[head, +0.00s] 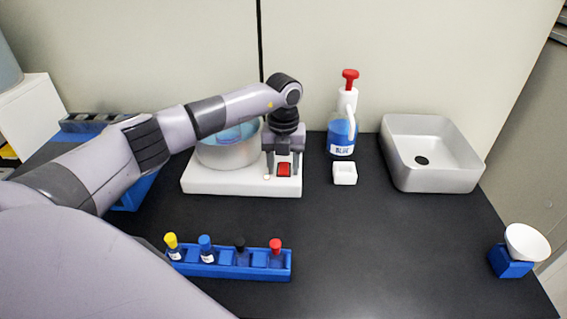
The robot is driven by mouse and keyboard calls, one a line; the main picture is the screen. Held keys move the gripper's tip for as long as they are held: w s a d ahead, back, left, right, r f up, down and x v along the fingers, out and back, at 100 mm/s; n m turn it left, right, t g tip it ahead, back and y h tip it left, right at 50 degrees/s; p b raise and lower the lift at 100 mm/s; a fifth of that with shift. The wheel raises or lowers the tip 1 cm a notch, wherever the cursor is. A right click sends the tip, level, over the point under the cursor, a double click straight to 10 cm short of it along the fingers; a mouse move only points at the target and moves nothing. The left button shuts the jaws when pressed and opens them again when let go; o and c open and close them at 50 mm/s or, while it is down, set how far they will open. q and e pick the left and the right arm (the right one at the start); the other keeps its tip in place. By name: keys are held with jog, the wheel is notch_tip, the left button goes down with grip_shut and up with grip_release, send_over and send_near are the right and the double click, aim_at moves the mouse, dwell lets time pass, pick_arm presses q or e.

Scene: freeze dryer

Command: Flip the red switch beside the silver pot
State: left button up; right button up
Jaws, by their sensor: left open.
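The silver pot (229,153) stands on a white base (228,184) and has light blue contents or a lid; my left arm hides part of it. The red switch (284,169) is on the right part of the same base. My left gripper (282,175) points down over the switch, its fingers spread, one on each side of it. The gripper is open with nothing held. I cannot tell whether the fingers touch the base. My right gripper is not in view.
A blue rack (230,272) with colour-capped vials is in front. A grey sink (432,152) and a white bowl (526,242) on a blue block are farther right. The middle right table is clear.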

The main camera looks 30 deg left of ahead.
pick_arm(q)
grip_shut()
jog(key=shift+w, duration=0.1)
jog(key=shift+w+a+r+g+h, duration=0.1)
jog(key=shift+g+h, duration=0.2)
jog(key=shift+g, duration=0.2)
jog(key=shift+w+a+r+g+h+b, duration=0.15)
jog(key=shift+g+h+b, duration=0.25)
jog(key=shift+g+b, duration=0.5)
grip_release()
